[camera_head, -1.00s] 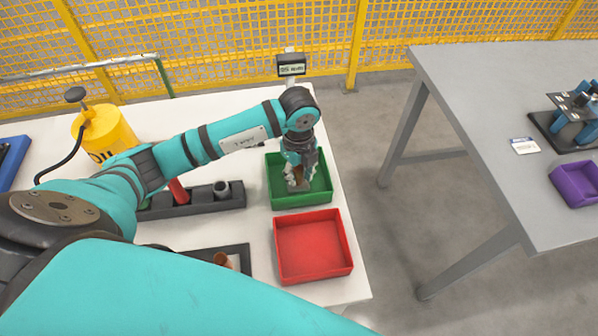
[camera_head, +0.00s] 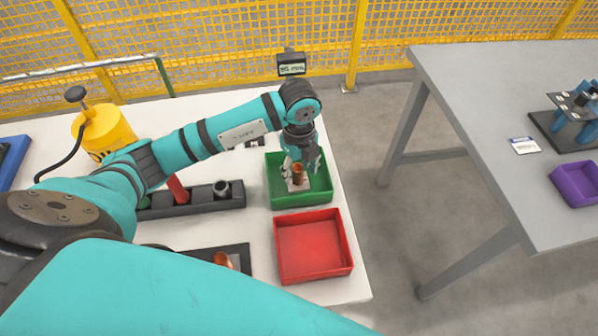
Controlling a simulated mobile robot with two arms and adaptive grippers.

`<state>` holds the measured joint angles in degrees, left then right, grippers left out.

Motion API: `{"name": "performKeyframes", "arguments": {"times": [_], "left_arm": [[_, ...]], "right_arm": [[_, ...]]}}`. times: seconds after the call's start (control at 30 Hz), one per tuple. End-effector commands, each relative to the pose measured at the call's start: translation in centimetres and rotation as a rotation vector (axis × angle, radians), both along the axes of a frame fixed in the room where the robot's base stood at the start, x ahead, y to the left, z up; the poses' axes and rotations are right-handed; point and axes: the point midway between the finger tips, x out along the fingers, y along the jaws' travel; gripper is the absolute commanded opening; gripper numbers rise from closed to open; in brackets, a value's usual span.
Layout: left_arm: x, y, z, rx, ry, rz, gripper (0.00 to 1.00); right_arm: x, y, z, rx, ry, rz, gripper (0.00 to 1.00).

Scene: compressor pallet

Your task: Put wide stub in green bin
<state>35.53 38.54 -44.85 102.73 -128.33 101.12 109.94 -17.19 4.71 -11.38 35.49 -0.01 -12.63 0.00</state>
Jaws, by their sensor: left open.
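The green bin (camera_head: 284,201) stands on the white table at its right side, behind the red bin. A copper-coloured stub (camera_head: 298,174), which I take to be the wide stub, is inside the green bin and looks upright. My left gripper (camera_head: 299,174) is over and partly in the green bin, open, with its fingers around the stub. I cannot tell whether a finger still touches it. My right gripper is not in view.
The empty red bin (camera_head: 312,250) stands in front of the green bin. A black holder (camera_head: 205,203) and a black tray with another copper piece (camera_head: 223,261) lie to the left. A yellow oil can (camera_head: 103,133) stands farther back. A grey table (camera_head: 480,110) is at the right.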

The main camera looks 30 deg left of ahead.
Motion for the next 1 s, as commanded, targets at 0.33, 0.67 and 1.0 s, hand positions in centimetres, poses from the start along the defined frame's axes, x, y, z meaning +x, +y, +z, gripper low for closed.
{"name": "performKeyframes", "arguments": {"times": [0.33, 0.67, 1.0], "left_arm": [[0.1, 0.0, 7.5, 0.0, -0.004, 0.0, 0.5], [0.0, 0.0, 10.3, 0.001, 0.001, 0.0, 0.5], [0.0, 0.0, 10.3, 0.001, 0.001, 0.0, 0.5]], "right_arm": [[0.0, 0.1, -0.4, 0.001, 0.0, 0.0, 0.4], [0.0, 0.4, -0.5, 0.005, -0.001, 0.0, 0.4], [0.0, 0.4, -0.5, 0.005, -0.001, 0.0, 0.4]]}}
